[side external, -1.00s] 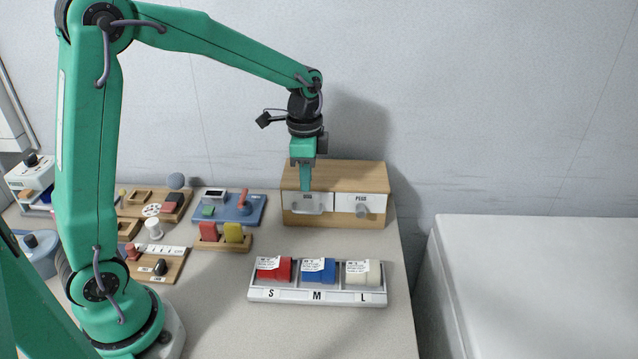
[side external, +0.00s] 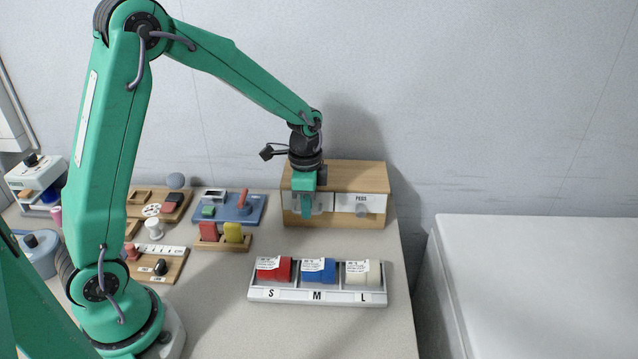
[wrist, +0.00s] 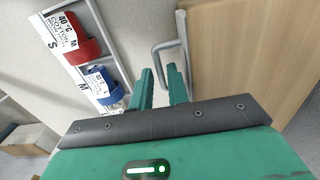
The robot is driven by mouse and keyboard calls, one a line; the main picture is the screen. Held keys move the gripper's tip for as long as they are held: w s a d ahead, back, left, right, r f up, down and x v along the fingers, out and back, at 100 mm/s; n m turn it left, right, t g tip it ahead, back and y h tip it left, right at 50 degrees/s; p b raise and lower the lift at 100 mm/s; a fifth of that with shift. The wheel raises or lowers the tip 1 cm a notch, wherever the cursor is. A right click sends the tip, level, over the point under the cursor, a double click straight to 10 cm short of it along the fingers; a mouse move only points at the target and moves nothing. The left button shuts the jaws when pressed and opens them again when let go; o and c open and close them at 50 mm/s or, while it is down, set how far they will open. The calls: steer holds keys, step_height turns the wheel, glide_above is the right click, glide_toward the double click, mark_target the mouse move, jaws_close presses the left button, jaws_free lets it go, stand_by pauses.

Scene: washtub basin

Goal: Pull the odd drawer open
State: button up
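A wooden drawer box (side external: 345,172) stands at the back of the table with two white-fronted drawers side by side. The right drawer (side external: 376,201) is labelled PEGS and has a round knob (side external: 361,211). The left drawer (side external: 326,203) is mostly hidden behind my gripper (side external: 306,212); its label cannot be read. Both drawers look closed. In the wrist view, my gripper (wrist: 160,82) points down, its fingers apart. The left drawer's grey bar handle (wrist: 157,58) runs down into the gap between them; I cannot tell whether either finger touches it.
A grey tray (side external: 318,296) with red, blue and cream rolls marked S, M, L lies in front of the box. A board with red and yellow pieces (side external: 222,243) and a blue board (side external: 230,209) lie left. Bare table separates the box from the tray.

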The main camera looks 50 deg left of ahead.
jaws_close()
steer(key=s+d, duration=0.6)
steer(key=shift+s+d, duration=0.3)
steer(key=shift+d, duration=0.05)
steer(key=shift+r, duration=0.1)
jaws_free()
steer(key=shift+r, duration=0.1)
